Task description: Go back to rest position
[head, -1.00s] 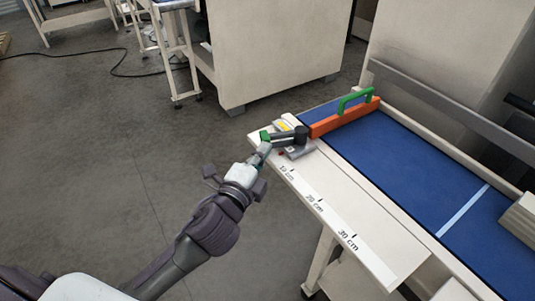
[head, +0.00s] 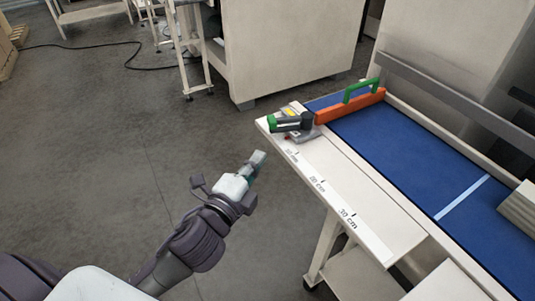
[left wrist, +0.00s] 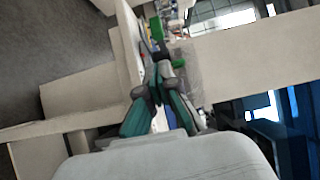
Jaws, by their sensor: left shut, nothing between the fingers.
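My left gripper (head: 257,160) is shut and empty in the head view. It hangs over the floor, to the left of the white table edge and apart from it. In the left wrist view the left gripper (left wrist: 158,72) has its fingers together with nothing between them. My right gripper does not show in either view.
An orange bar (head: 350,106) with a green handle (head: 360,90) crosses the blue belt (head: 400,150).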

